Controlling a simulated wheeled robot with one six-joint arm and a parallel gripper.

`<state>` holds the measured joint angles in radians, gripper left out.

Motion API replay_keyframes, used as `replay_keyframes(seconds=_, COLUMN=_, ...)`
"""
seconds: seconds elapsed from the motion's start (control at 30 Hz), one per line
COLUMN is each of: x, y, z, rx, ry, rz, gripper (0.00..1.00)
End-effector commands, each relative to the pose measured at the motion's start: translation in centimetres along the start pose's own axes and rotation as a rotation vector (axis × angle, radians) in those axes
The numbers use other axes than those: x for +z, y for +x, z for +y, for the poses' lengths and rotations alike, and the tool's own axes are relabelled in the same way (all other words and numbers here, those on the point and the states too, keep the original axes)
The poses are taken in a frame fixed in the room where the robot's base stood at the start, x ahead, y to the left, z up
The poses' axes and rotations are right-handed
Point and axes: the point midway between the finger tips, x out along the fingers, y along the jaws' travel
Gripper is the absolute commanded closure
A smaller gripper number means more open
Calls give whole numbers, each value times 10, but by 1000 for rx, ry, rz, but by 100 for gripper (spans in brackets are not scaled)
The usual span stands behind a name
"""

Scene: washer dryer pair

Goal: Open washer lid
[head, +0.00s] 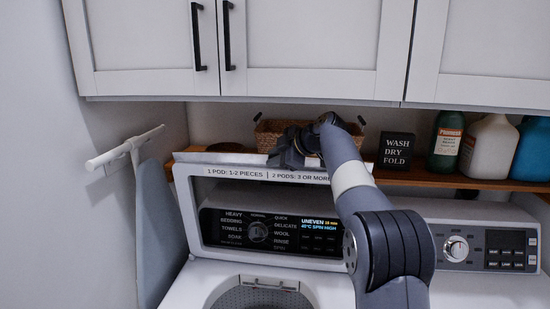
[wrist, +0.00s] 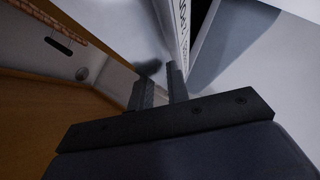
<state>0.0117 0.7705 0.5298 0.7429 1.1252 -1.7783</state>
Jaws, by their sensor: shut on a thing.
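The washer (head: 205,285) stands at the lower middle of the head view, with its tub opening (head: 258,298) uncovered at the bottom edge. Its white-framed lid (head: 186,212) is raised and stands nearly upright in front of the control panel, which shows through the lid's window. A printed pod label runs along the lid's top edge. My gripper (head: 290,150) is at that top edge, shut on the lid. In the wrist view, my gripper's fingers (wrist: 160,88) are close together at the lid's labelled edge (wrist: 190,32); the exact contact is dark.
A wooden shelf (head: 440,180) behind the lid holds a wicker basket (head: 268,135), a dark sign (head: 397,150) and several bottles. White cabinets (head: 310,45) hang above. A dryer panel (head: 480,247) is at right, an ironing board (head: 155,220) at left.

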Motion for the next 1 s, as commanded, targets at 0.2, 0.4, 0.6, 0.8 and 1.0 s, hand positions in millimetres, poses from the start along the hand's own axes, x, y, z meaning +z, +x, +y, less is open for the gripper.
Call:
replay_keyframes(seconds=0.2, x=-2, y=-2, z=-14, rx=26, ry=-25, rz=0, gripper=100)
replay_keyframes(seconds=0.4, x=-8, y=-8, z=-26, rx=49, ry=-49, rz=0, gripper=100)
replay_keyframes(seconds=0.6, x=-13, y=-13, z=-39, rx=71, ry=-71, rz=0, gripper=100)
replay_keyframes(seconds=0.8, x=-19, y=-18, z=-53, rx=96, ry=-96, rz=1, gripper=100)
replay_keyframes(seconds=1.0, x=-24, y=-24, z=-65, rx=118, ry=-117, rz=0, gripper=100)
